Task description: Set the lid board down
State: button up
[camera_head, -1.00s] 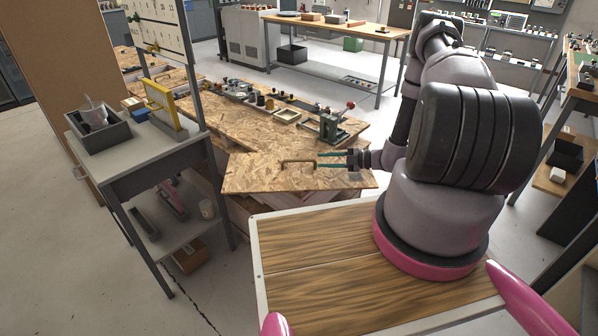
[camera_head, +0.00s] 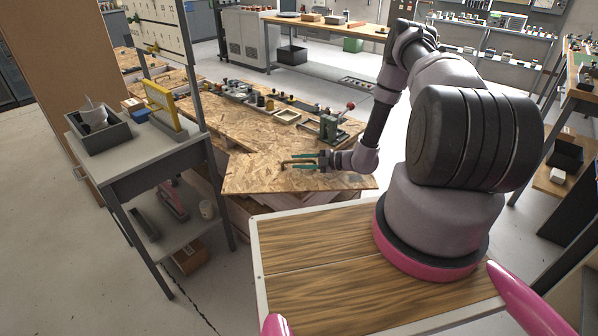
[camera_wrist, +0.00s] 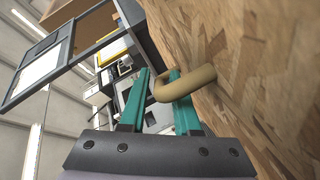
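The lid board (camera_head: 250,176) is a flat chipboard panel in the head view, lying over a wooden crate (camera_head: 243,210) at the near end of the bench. A tan loop handle (camera_wrist: 196,82) stands on it and fills the middle of the wrist view, with the board face (camera_wrist: 265,75) on the right. My gripper (camera_head: 298,161) is at the handle, its two teal fingers (camera_wrist: 157,82) spread with a gap between them. The handle's outer bar lies between the fingers and crosses in front of the right one. Whether either finger touches the bar cannot be told.
A chipboard bench (camera_head: 225,118) with small parts and a red-knobbed device (camera_head: 333,127) lies behind the board. A grey cart (camera_head: 150,150) with a bin (camera_head: 97,135) stands left. Clear floor shows at the far left.

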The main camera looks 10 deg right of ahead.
grip_shut()
dwell(1.3)
